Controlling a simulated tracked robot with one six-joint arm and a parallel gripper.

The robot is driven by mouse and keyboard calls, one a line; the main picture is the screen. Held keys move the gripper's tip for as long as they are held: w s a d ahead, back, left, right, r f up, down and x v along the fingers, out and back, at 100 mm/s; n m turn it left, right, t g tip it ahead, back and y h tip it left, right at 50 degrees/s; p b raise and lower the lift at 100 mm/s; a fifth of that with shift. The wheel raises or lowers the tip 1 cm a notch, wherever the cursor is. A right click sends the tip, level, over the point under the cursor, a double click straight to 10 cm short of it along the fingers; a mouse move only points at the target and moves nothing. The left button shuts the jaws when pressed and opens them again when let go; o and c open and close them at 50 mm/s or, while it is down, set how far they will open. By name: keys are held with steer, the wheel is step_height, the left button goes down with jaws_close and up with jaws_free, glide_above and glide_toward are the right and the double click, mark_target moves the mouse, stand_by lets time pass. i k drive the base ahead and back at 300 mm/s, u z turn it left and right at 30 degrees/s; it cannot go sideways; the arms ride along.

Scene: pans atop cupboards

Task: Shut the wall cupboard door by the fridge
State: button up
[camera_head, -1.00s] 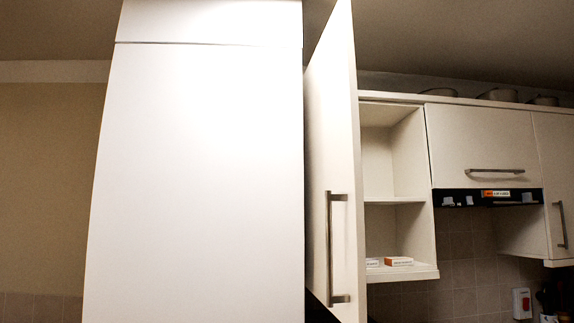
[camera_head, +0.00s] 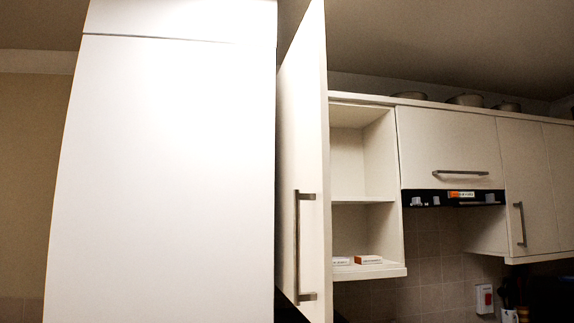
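The wall cupboard door (camera_head: 311,130) stands wide open next to the tall white fridge (camera_head: 165,170). It swings out toward me, seen at a steep angle, with a vertical metal bar handle (camera_head: 298,246) on its face. The open cupboard (camera_head: 366,155) behind it shows a shelf and two small boxes (camera_head: 368,260) on its bottom board. The door hides the cupboard's left part. My gripper is not in view.
To the right are a closed flap cupboard (camera_head: 450,146), a dark hood strip (camera_head: 455,197) below it and another closed cupboard (camera_head: 530,180). Pans (camera_head: 466,99) stand on top. A red-and-white wall switch (camera_head: 484,299) is on the tiles.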

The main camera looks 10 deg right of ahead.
mark_target(304, 264)
steer(key=z, duration=0.05)
steer(key=i, duration=0.95)
steer(key=u, duration=0.25)
steer(key=k, duration=0.5)
steer(key=u, duration=0.55)
steer(key=k, duration=0.75)
steer(key=u, duration=0.9)
steer(key=i, duration=1.35)
steer(key=z, duration=0.2)
